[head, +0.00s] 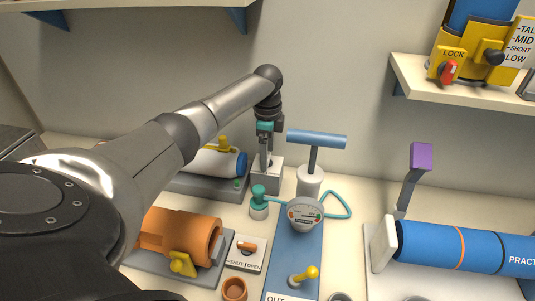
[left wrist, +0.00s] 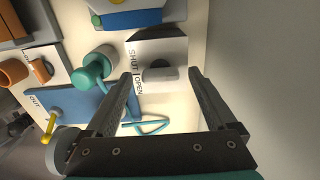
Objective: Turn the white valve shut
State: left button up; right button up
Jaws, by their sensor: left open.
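The white valve has a pale stubby handle (left wrist: 158,74) on a box face marked SHUT and OPEN in the left wrist view. In the head view its box (head: 271,181) stands at the back of the bench, and my gripper hides most of the handle. My left gripper (head: 265,166) points down at this box. In the left wrist view the fingers of my left gripper (left wrist: 161,76) are apart, with the handle showing between their tips. I cannot tell whether either finger touches it. My right gripper is not in view.
A teal knob (head: 258,200) and a gauge (head: 305,213) stand just in front. A blue T-handle (head: 316,139) rises close on the right. An orange cylinder (head: 180,236) and an orange valve (head: 246,247) are nearer. A blue cylinder (head: 435,245) lies at right.

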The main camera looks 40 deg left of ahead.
pick_arm(q)
jog(key=shift+f, duration=0.3)
jog(key=c, duration=1.4)
jog(key=shift+r, duration=0.1)
